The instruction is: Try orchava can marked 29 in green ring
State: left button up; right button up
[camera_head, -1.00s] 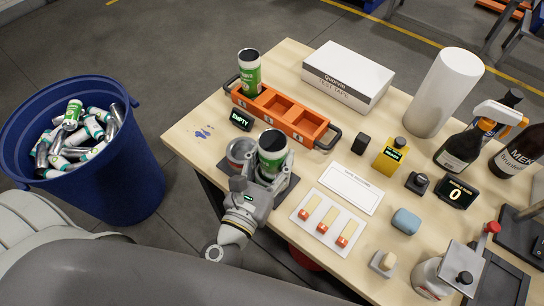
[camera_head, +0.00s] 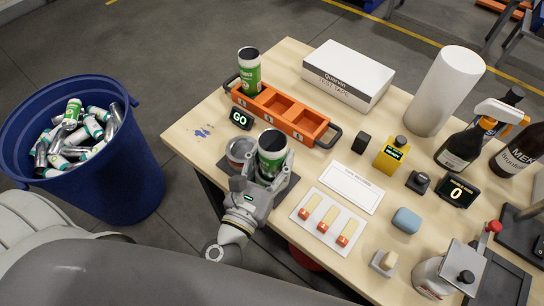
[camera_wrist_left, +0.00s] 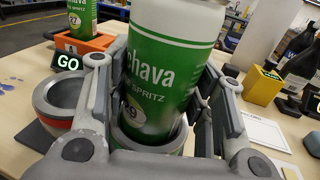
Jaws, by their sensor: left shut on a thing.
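My left gripper (camera_head: 271,163) is shut on a green and white orchava can (camera_head: 271,143). A small display (camera_head: 240,118) reads GO. My right gripper is not in view.
An orange tray (camera_head: 284,112) behind holds another orchava can (camera_head: 249,70) in its left slot; the other slots look empty. A blue bin (camera_head: 135,180) of cans stands at the left. A switch panel (camera_head: 309,224), a card and bottles occupy the right.

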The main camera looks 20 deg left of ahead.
pick_arm(q)
jog(key=shift+f, duration=0.1)
jog(key=o, duration=0.8)
jog(key=shift+s, duration=0.1)
